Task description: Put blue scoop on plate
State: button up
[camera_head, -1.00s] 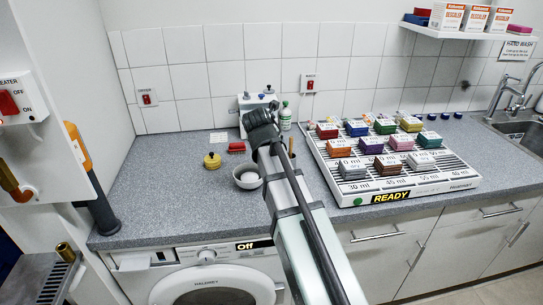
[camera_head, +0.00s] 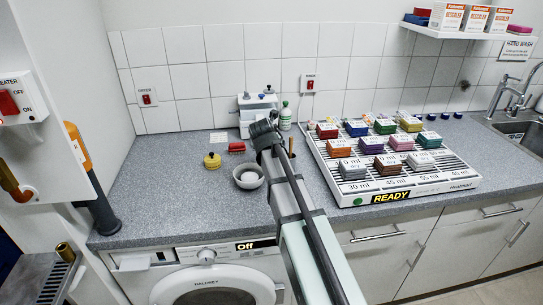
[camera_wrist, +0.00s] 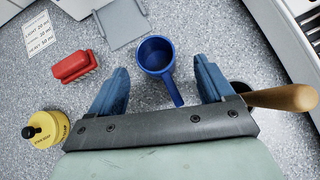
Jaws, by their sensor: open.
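The blue scoop (camera_wrist: 154,55) lies on the speckled counter in the wrist view, its cup up and its handle pointing back toward my gripper. My gripper (camera_wrist: 161,66) is open, with one blue finger on each side of the scoop's handle and apart from it. A flat grey square plate (camera_wrist: 121,24) lies just beyond the scoop to the left; I cannot tell whether it is the task's plate. In the head view my gripper's end (camera_head: 264,134) is over the back of the counter, and my arm hides the scoop.
A red brush (camera_wrist: 75,67), a yellow lidded pot (camera_wrist: 45,130) and a label card (camera_wrist: 39,34) lie left. A wooden handle (camera_wrist: 282,97) is close on the right. A grey bowl (camera_head: 249,183) stands left of my arm. A white rack (camera_head: 440,180) with coloured blocks fills the right.

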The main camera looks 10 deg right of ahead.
jog(key=shift+x, duration=2.55)
jog(key=shift+w+a, duration=0.1)
jog(key=shift+a, duration=0.05)
jog(key=shift+c, duration=0.5)
jog(key=shift+r, duration=0.1)
jog(key=c, duration=1)
